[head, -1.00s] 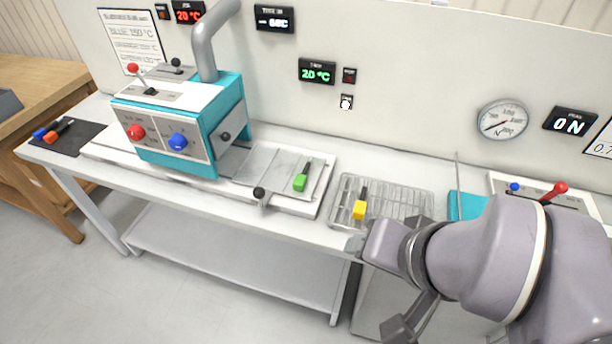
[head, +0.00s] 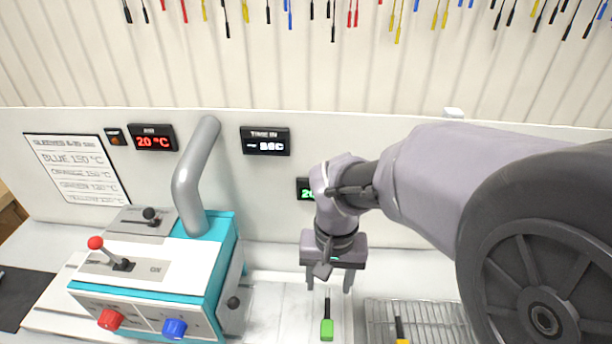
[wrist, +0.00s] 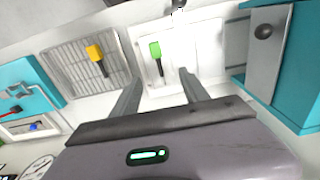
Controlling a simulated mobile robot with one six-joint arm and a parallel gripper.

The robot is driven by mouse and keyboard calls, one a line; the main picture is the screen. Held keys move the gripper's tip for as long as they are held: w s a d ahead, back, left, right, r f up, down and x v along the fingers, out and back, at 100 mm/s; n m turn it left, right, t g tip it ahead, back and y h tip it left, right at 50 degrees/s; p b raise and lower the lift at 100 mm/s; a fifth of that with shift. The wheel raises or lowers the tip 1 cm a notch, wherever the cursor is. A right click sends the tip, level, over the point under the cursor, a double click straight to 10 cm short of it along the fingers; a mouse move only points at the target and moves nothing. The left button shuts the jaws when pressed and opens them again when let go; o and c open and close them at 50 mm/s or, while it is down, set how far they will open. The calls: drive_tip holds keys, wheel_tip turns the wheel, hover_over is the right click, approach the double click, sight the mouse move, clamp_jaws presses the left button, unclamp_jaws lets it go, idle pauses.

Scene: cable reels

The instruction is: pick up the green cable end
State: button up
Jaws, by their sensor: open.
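The green cable end (head: 327,329) has a green block and a thin black stem and lies on the white tray (head: 284,318) right of the teal machine. It also shows in the wrist view (wrist: 155,49), beyond the fingertips and roughly between their lines. My gripper (head: 328,288) is open and empty, pointing down, above and behind the green cable end. In the wrist view its two fingers (wrist: 160,75) stand wide apart and do not touch it.
A yellow cable end (wrist: 94,52) lies on the wire rack (wrist: 63,62) beside the tray. The teal machine (head: 170,270) with its grey pipe (head: 190,175) stands left of my gripper. The back panel (head: 270,220) is close behind.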

drive_tip(key=w+f, duration=0.1)
drive_tip(key=b, duration=0.4)
approach(327, 323)
drive_tip(key=shift+s, duration=0.15)
drive_tip(key=f, duration=0.3)
drive_tip(key=shift+a+f+b, duration=0.2)
drive_tip(key=shift+f+b, duration=0.1)
drive_tip(key=shift+b, duration=0.1)
drive_tip(key=shift+d+f, duration=0.15)
drive_tip(key=shift+f, duration=0.4)
drive_tip(key=f+b, duration=0.1)
drive_tip(key=f, duration=0.1)
drive_tip(key=f+b, duration=0.1)
drive_tip(key=f, duration=0.1)
drive_tip(key=shift+w+d+f, duration=0.1)
drive_tip(key=shift+w+f, duration=0.15)
drive_tip(key=shift+f, duration=0.05)
drive_tip(key=shift+r, duration=0.1)
clamp_jaws()
